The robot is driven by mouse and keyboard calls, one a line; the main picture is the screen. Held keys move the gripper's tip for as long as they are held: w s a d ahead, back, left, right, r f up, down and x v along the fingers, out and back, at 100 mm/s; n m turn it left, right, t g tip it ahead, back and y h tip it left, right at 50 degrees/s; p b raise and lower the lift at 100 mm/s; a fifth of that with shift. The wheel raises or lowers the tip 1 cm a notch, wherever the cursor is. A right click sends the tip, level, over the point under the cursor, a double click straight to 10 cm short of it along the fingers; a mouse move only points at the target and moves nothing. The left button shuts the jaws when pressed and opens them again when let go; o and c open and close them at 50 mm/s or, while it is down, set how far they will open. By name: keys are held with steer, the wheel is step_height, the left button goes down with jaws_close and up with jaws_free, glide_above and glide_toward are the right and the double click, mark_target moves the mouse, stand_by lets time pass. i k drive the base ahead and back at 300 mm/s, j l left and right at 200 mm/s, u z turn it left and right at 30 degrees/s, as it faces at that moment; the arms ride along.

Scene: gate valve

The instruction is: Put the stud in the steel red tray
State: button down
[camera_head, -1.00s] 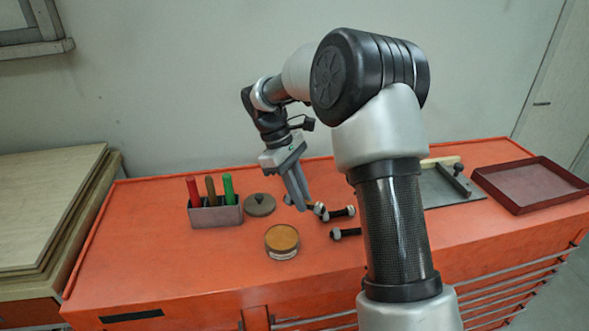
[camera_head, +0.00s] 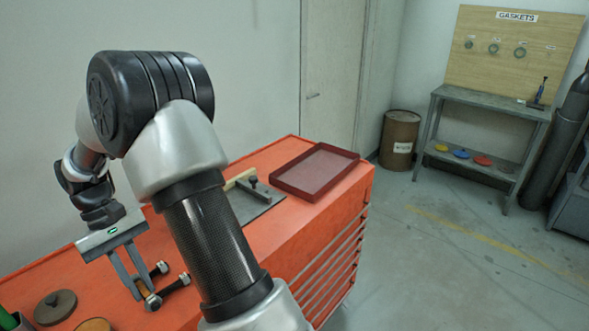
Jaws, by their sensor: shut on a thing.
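My gripper (camera_head: 143,294) reaches down over the orange bench top at the lower left in the head view. Its two long grey fingers are shut on a stud (camera_head: 152,302), which is small here and partly hidden by the fingers. I cannot tell whether it still touches the bench. Another dark stud with a pale nut (camera_head: 182,280) lies close to the right of the fingertips, and a further nut end (camera_head: 161,268) shows just behind. The red tray (camera_head: 318,172) lies flat at the right end of the bench, empty, far from my gripper.
A grey plate with a small clamp-like fitting (camera_head: 253,185) lies between my arm and the tray. A round dark lid (camera_head: 55,307) and a brass-coloured disc (camera_head: 95,325) are at lower left. Open floor, a drum (camera_head: 400,140) and a gasket table (camera_head: 490,105) are to the right.

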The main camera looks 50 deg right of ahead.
mark_target(321, 168)
steer(key=l, duration=3.7)
